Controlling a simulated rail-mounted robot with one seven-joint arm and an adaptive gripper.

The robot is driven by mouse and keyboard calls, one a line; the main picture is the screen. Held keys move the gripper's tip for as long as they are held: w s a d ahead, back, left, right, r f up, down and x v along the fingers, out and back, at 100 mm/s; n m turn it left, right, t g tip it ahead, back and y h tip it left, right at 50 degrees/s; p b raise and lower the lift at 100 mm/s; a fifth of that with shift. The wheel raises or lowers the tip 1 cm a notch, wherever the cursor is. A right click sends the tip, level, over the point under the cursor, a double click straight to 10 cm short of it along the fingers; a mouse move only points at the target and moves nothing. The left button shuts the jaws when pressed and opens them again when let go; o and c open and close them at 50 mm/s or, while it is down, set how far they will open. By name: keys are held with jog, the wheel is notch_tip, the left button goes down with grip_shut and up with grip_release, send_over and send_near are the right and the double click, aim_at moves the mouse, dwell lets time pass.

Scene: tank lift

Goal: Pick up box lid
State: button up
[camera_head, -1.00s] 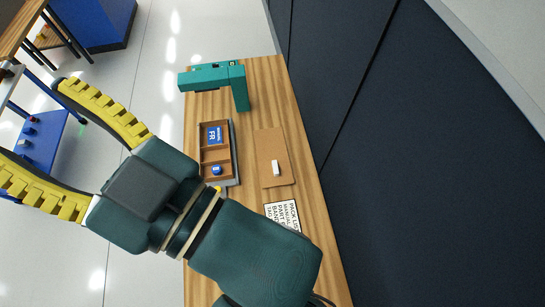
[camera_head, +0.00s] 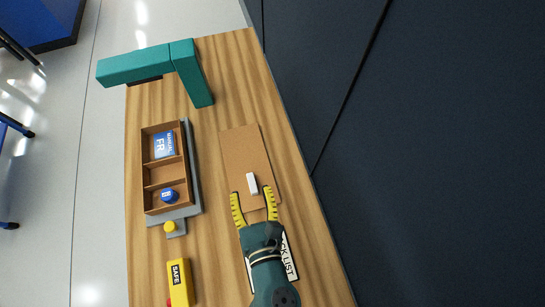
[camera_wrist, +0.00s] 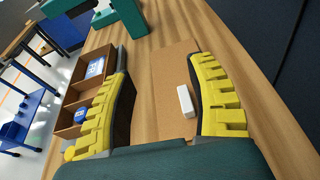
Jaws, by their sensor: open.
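The box lid (camera_head: 243,145) is a flat brown rectangle lying on the wooden table, with a small white block-shaped handle (camera_head: 253,184) on it. In the wrist view the lid (camera_wrist: 158,75) lies beyond and between my fingers, with the white handle (camera_wrist: 185,101) nearer the right finger. My gripper (camera_head: 254,191) is open and empty, its yellow ribbed fingers at the near end of the lid with the handle between them in the picture. I cannot tell its height above the lid. The open brown box (camera_head: 163,188) stands left of the lid, with a blue manual and a blue round item inside.
The box sits on a grey base with a yellow button (camera_head: 170,226). A teal angled stand (camera_head: 190,75) is at the far end. A yellow SAFE-marked block (camera_head: 179,281) is at near left. A pack list sheet (camera_head: 289,262) lies partly under my arm. A dark wall (camera_head: 330,80) borders the right.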

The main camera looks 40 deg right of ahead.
jog(key=n+g+b, duration=0.1)
jog(key=b, duration=0.2)
send_near(251, 178)
jog(key=s+r, duration=0.3)
jog(key=s, duration=0.1)
jog(key=shift+y, duration=0.3)
jog(key=x, duration=0.3)
jog(key=a+b+x, duration=0.1)
jog(key=x, duration=0.3)
jog(key=b+x, duration=0.1)
jog(key=x, duration=0.2)
jog(key=shift+w+f, duration=0.3)
jog(key=shift+f, duration=0.15)
jog(key=b+x, duration=0.2)
jog(key=x, duration=0.3)
jog(key=shift+w+f, duration=0.15)
jog(key=shift+f, duration=0.1)
grip_shut()
